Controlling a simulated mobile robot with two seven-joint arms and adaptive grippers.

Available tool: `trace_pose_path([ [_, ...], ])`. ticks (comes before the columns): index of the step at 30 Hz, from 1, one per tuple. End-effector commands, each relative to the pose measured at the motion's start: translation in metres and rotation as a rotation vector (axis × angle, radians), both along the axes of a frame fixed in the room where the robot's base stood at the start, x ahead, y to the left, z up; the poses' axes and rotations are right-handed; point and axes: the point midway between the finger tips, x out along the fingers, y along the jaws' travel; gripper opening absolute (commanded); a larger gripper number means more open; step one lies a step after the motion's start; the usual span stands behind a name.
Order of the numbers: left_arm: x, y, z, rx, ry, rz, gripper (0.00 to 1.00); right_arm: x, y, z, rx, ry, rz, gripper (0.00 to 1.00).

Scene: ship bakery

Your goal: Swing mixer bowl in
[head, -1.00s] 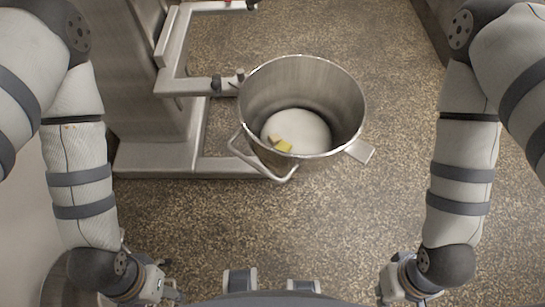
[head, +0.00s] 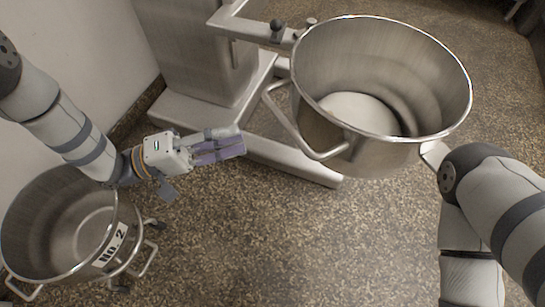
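The steel mixer bowl (head: 335,75) is at upper right in the head view, holding a pale round mass (head: 360,108). Its left rim meets the steel support arm (head: 235,24) by a dark knob (head: 277,30). The bowl sits out to the right of the mixer column (head: 190,50). A bent bar handle (head: 290,125) is on its near left side. My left gripper (head: 232,145) is left of this handle, apart from it, fingers pointing right; their opening is unclear. My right arm comes in at right, close to the bowl's right lug (head: 435,153); its gripper is out of view.
A second steel bowl (head: 125,240), labelled No. 2, stands on a wheeled carrier at lower left, below my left arm. The mixer's base (head: 285,160) runs along the floor under the bowl. A pale wall is at left. The speckled floor (head: 300,240) in front is clear.

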Motion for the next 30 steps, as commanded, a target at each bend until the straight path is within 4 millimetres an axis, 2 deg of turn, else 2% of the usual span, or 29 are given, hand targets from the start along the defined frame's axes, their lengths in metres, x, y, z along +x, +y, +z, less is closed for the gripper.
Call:
trace_pose_path([
  [1, 0.001, 0.004, -0.001, -0.038, -0.001, -0.051, 0.32, -0.003, 0.0, -0.01, 0.001, 0.013, 0.001, 0.0],
  [5, -0.001, 0.001, 0.013, -0.076, 0.001, -0.114, 0.32, -0.003, 0.0, -0.009, 0.0, 0.013, 0.001, 0.0],
  [8, 0.002, -0.018, 0.02, -0.077, 0.002, -0.117, 0.32, -0.002, 0.0, -0.007, 0.001, 0.01, 0.001, 0.0],
  [15, 0.014, -0.077, 0.03, -0.074, 0.003, -0.114, 0.32, -0.002, 0.0, -0.006, 0.001, 0.009, 0.001, 0.0],
  [19, 0.019, -0.098, 0.033, -0.073, 0.003, -0.113, 0.32, -0.002, 0.0, -0.007, 0.001, 0.009, 0.001, 0.0],
  [24, 0.021, -0.11, 0.035, -0.072, 0.004, -0.112, 0.32, -0.002, 0.0, -0.007, 0.001, 0.009, 0.001, 0.0],
  [30, 0.021, -0.11, 0.034, -0.072, 0.004, -0.111, 0.32, -0.002, 0.0, -0.007, 0.001, 0.009, 0.001, 0.0],
])
